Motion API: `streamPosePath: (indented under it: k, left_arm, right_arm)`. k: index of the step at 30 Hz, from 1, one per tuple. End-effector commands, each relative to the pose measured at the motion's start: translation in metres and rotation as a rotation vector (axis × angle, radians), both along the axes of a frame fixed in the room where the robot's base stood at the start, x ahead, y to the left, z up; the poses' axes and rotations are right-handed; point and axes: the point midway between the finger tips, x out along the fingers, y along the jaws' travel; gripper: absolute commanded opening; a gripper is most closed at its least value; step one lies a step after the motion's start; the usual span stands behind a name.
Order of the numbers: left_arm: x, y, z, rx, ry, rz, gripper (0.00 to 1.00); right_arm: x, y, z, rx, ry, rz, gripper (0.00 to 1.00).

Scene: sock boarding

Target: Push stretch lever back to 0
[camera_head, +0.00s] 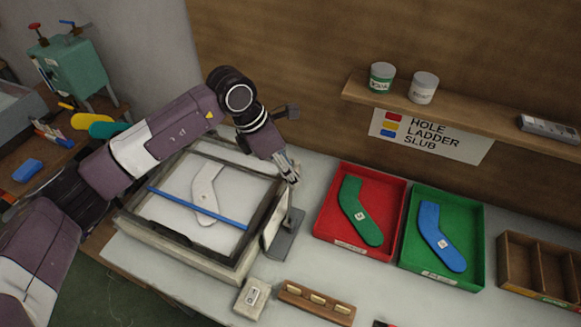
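A small grey device (283,245) stands on the bench just right of the framed board. An upright pale plate (274,216) is on it, with a small dark part beside it. This looks like the stretch lever's unit, but I cannot make out the lever's position or a 0 mark. My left gripper (290,170) reaches down from the upper left to the top of this unit. Its fingertips are close to the plate's upper end; I cannot tell whether they touch. The fingers look close together, and the gap between them is unclear. My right gripper is not in view.
The framed board (150,225) holds a white sock-shaped form (206,190) under a blue bar (198,208). A red tray (396,181) and a green tray (477,212) stand at right, each holding a form. A wooden block (316,302) and small box (252,298) lie in front.

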Motion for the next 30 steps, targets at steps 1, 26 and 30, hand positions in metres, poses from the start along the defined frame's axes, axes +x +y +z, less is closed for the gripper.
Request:
streamPosePath:
  k: [1,26,30]
  left_arm:
    - [0.0,-0.002,-0.003,0.0,0.003,0.0,0.42]
    - [0.001,-0.006,-0.014,-0.002,-0.001,-0.001,0.0]
    - [0.002,-0.006,-0.013,-0.002,-0.001,-0.001,0.0]
  right_arm:
    - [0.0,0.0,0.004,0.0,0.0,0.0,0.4]
    - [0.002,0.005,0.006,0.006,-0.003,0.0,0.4]
    - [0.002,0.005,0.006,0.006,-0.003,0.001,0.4]
